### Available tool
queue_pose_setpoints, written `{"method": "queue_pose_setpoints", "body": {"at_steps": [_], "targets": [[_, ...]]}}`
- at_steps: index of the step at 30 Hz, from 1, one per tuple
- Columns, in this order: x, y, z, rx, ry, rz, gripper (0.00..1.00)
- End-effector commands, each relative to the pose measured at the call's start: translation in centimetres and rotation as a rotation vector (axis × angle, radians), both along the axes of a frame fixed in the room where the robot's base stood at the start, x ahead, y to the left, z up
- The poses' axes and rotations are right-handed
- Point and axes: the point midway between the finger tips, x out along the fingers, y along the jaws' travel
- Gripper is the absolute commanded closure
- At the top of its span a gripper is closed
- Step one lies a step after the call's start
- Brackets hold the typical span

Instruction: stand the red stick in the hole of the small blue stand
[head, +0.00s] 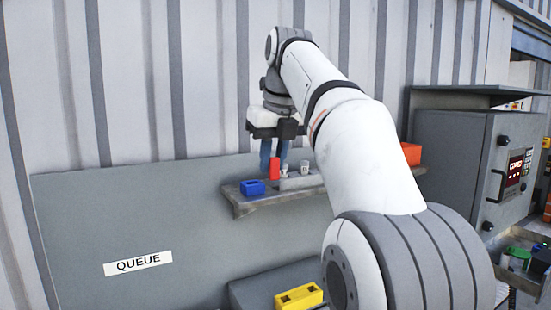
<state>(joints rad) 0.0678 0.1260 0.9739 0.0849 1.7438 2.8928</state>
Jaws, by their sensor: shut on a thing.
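The small blue stand (252,187) sits near the left end of a grey wall shelf (243,207). The red stick (275,169) is upright, just right of the blue stand and apart from it in the picture. My gripper (274,162) points down over the shelf and is shut on the upper part of the red stick. The stick's lower end is close to the shelf; I cannot tell whether it touches anything. The hole of the blue stand is too small to make out clearly.
A grey holder (298,183) and small light metal pieces (305,168) are right of the stick on the shelf. An orange-red box (411,154) is at the shelf's right end, partly behind my arm. A yellow block (298,296) lies lower down. A grey cabinet (455,160) stands right.

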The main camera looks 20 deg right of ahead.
Motion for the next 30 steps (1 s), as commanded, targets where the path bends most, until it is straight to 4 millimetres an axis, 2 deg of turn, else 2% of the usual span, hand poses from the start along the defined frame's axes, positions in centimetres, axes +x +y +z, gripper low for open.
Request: {"method": "queue_pose_setpoints", "body": {"at_steps": [30], "targets": [[9.7, 1.5, -0.2, -0.001, 0.002, -0.006, 1.0]]}}
